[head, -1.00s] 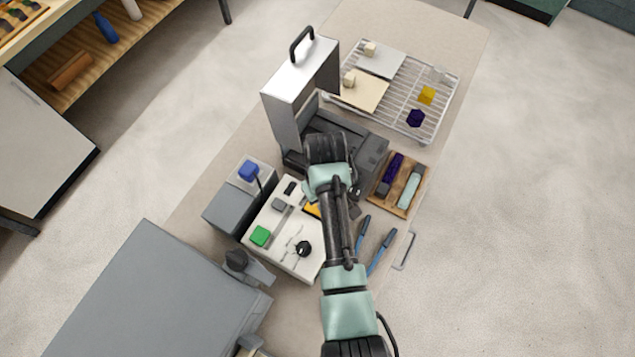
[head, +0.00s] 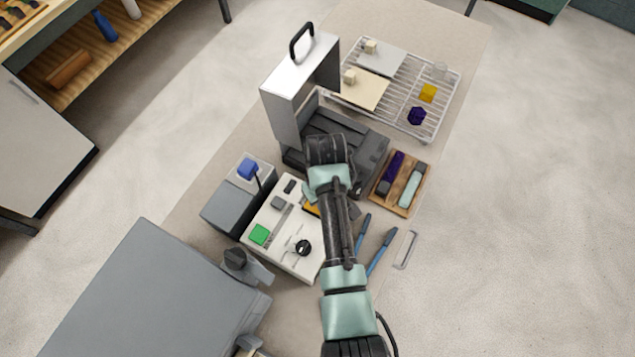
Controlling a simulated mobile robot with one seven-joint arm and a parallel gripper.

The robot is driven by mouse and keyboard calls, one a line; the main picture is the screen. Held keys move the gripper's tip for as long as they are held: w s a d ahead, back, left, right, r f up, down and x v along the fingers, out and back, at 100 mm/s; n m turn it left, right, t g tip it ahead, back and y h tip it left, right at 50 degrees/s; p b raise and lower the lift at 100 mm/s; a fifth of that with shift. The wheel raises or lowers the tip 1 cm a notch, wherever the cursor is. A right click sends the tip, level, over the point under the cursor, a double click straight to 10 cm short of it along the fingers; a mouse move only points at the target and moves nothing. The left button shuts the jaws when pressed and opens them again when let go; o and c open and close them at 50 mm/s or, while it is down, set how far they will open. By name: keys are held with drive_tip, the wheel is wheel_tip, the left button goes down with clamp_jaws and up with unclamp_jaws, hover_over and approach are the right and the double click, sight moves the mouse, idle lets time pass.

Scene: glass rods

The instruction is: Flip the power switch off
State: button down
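A white control panel (head: 278,252) lies on the table left of my arm. It carries a green square button (head: 260,234), a black round knob (head: 303,247), a grey block (head: 278,202), a small black rocker-like piece (head: 290,186) and a yellow-orange part (head: 311,209) partly covered by my arm. Which of these is the power switch I cannot tell for sure. My arm reaches over the panel's right side. My gripper's fingers are hidden beneath the arm's end, so their opening and what they touch do not show.
A grey machine with a raised silver lid (head: 299,80) stands behind the panel. A grey box with a blue knob (head: 248,169) is at its left. A wooden tray (head: 403,207) and blue-handled tools (head: 382,252) lie right of my arm. A wire rack (head: 398,117) is at the back.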

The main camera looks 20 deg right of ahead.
drive_tip(key=shift+f+b, duration=0.35)
drive_tip(key=shift+f, duration=0.15)
drive_tip(key=shift+r, duration=0.1)
wheel_tip(320, 180, up, 7)
drive_tip(key=p, duration=0.7)
drive_tip(key=shift+w, duration=0.1)
idle(0.7)
